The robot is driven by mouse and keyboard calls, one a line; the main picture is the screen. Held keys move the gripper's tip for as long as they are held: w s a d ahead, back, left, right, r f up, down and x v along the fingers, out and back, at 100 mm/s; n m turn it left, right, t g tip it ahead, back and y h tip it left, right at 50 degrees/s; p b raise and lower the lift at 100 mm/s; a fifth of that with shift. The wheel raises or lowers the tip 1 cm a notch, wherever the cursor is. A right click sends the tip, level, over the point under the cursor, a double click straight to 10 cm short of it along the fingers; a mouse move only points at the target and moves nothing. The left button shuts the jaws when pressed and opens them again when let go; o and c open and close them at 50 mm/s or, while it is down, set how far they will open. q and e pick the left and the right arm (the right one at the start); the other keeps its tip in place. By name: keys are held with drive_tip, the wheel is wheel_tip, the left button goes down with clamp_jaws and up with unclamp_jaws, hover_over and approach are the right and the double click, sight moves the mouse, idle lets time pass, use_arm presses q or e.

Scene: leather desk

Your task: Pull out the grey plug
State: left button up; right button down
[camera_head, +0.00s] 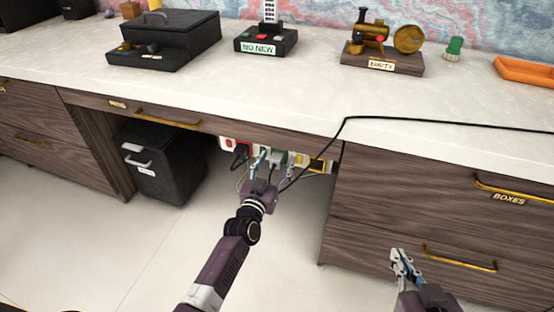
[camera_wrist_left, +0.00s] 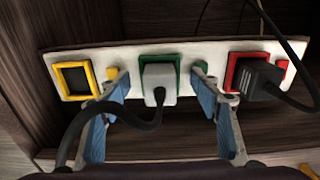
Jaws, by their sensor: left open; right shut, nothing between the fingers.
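The grey plug (camera_wrist_left: 159,84) sits in the green-framed socket (camera_wrist_left: 170,60) in the middle of a white power strip (camera_wrist_left: 212,52), a dark cord hanging from it. In the head view the plug (camera_head: 277,158) shows small under the desk, partly behind my gripper. My left gripper (camera_wrist_left: 163,82) is open, its blue fingers on either side of the plug with visible gaps; in the head view it is at the strip (camera_head: 272,163). My right gripper (camera_head: 398,256) is shut and empty in front of the right drawers.
A black plug (camera_wrist_left: 258,78) is in the red socket beside the grey one. The yellow socket (camera_wrist_left: 75,80) looks empty. A black cable (camera_head: 440,121) runs over the desk top (camera_head: 300,90). A black bin (camera_head: 165,165) stands left, drawers (camera_head: 430,200) right.

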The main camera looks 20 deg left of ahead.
use_arm(q)
drive_tip(key=shift+s, duration=0.25)
drive_tip(key=s, duration=1.1)
drive_tip(key=shift+s+a, duration=0.2)
drive_tip(key=shift+s, duration=0.1)
